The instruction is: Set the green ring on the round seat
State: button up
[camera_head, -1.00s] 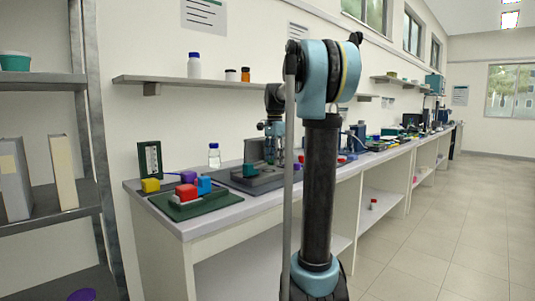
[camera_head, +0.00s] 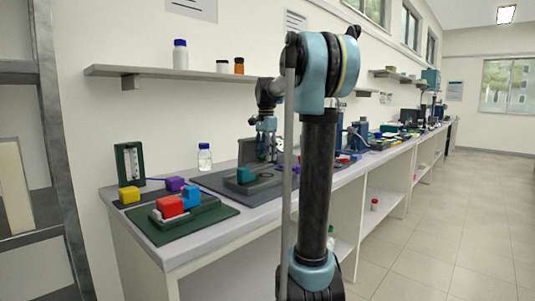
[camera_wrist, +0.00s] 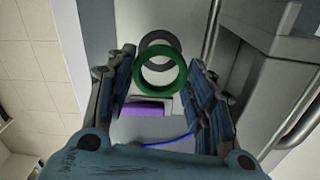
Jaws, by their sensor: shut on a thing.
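The green ring (camera_wrist: 137,68) is between the fingers of my gripper (camera_wrist: 160,82) in the wrist view. The fingers are shut on it. A grey round seat (camera_wrist: 160,35) shows just beyond the ring, and the ring overlaps its near part in the picture. I cannot tell the height gap between them. In the head view my gripper (camera_head: 266,140) points down over the dark grey rig base (camera_head: 222,187).
A purple block (camera_wrist: 147,108) and a blue cable (camera_wrist: 170,143) lie near the seat in the wrist view. A green board (camera_head: 165,234) with coloured blocks and a bottle (camera_head: 205,158) stand to the left.

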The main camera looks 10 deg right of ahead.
aim_at(267, 175)
jog(key=shift+a+f, duration=0.15)
jog(key=shift+a, duration=0.1)
jog(key=shift+w+d+f, duration=0.1)
jog(key=shift+d+f, duration=0.05)
jog(key=shift+f, duration=0.35)
jog(key=shift+w+d+f, duration=0.1)
jog(key=shift+d+f, duration=0.05)
jog(key=shift+f, duration=0.35)
jog(key=shift+s+f, duration=0.1)
jog(key=shift+f, duration=2)
jog(key=shift+f, duration=0.1)
jog(key=o, duration=0.9)
notch_tip(267, 175, up, 8)
